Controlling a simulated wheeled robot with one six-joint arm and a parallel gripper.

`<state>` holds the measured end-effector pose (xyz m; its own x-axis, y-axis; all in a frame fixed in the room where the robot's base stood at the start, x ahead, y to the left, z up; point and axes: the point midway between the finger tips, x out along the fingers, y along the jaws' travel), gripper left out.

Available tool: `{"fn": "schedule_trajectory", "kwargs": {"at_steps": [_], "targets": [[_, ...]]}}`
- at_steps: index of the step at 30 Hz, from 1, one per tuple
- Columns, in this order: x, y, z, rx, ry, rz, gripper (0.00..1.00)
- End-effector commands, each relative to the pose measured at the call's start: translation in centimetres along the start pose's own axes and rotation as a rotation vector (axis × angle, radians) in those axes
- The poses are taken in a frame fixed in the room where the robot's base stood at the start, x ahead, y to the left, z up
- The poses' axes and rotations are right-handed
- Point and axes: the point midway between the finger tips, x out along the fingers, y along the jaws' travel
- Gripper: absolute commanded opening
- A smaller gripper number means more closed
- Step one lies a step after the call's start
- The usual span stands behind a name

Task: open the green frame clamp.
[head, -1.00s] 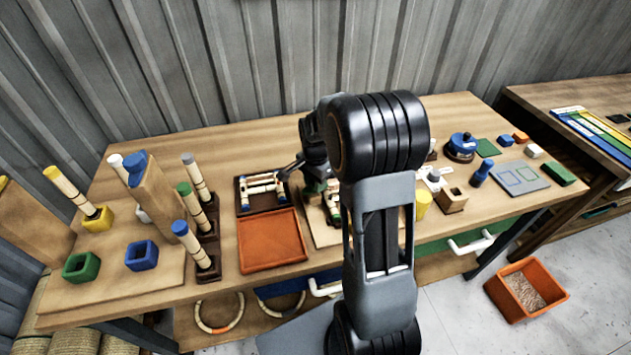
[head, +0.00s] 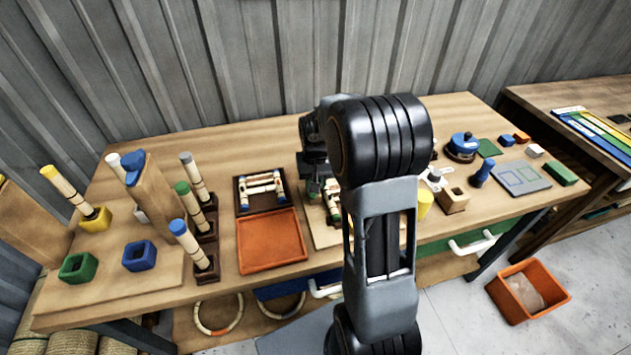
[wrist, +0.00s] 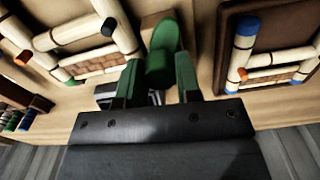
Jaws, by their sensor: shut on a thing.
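In the wrist view the green frame clamp (wrist: 163,62) shows as a rounded green piece between the two fingers of my gripper (wrist: 160,75). The gripper is shut on this green piece. Its lower part is hidden between the fingers. A light rattan frame with a woven panel (wrist: 88,40) lies to the left of the clamp in the wrist view. In the head view my gripper (head: 316,186) is low over the wooden board in the table's middle, and my arm hides most of the clamp and part of the frame.
A dark tray (head: 240,208) with a second rattan frame and an orange tray (head: 271,240) lie left of my gripper. Upright rattan poles in holders stand further left. A yellow cup (head: 425,203) and a wooden block (head: 454,200) stand close on the right.

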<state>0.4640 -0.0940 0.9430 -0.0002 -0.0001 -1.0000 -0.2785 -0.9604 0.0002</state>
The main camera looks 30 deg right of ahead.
Motion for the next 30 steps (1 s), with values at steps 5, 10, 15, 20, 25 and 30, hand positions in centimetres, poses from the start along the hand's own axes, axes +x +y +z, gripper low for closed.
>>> {"fn": "schedule_trajectory", "kwargs": {"at_steps": [5,10,15,20,25,30], "targets": [[-0.01,0.0,-0.01,-0.153,0.0,0.0,0.08],[-0.03,0.0,-0.01,-0.28,0.001,0.0,0.08],[-0.04,-0.01,-0.02,-0.378,0.001,0.0,0.08],[-0.06,-0.01,-0.02,-0.44,0.001,0.0,0.08],[-0.06,-0.01,-0.03,-0.477,0.001,0.0,0.08],[-0.07,-0.01,-0.03,-0.49,0.001,0.0,0.08]]}}
